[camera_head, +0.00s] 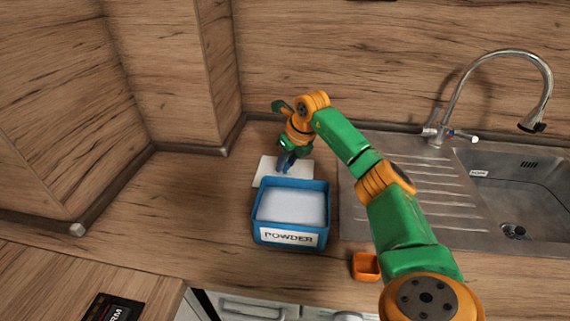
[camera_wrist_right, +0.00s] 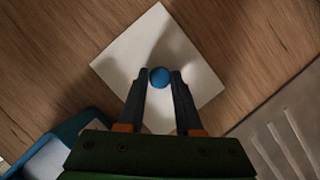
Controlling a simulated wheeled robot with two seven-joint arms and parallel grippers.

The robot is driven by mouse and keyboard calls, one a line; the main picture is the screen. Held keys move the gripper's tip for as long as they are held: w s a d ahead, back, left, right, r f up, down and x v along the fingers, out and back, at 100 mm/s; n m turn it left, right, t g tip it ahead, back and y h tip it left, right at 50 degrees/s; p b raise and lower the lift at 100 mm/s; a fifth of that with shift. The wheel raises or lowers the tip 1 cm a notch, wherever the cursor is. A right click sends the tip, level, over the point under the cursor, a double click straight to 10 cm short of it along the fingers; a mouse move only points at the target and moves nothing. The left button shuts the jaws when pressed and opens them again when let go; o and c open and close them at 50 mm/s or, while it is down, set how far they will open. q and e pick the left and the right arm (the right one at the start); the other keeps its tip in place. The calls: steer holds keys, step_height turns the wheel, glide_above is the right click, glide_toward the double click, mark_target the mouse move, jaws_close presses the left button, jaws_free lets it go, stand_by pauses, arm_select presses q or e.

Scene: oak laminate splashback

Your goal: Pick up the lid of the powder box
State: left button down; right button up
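The powder box (camera_head: 290,238) is a blue open-topped box labelled POWDER, with pale powder inside. Its lid (camera_head: 265,172) is a flat white square lying on the counter just behind the box; it also shows in the right wrist view (camera_wrist_right: 118,68). A round blue knob (camera_wrist_right: 159,77) stands at the lid's middle. My right gripper (camera_head: 285,163) points down over the lid. In the wrist view its two fingers (camera_wrist_right: 159,76) are apart, one on each side of the knob, with slim gaps seeming to remain. My left gripper is not in view.
A small orange container (camera_head: 365,266) stands right of the box, near the counter's front edge. A steel sink (camera_head: 515,195) with a ribbed drainer and a tap (camera_head: 500,55) is at the right. The counter left of the box is clear. Wooden walls stand behind.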

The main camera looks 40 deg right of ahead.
jaws_close()
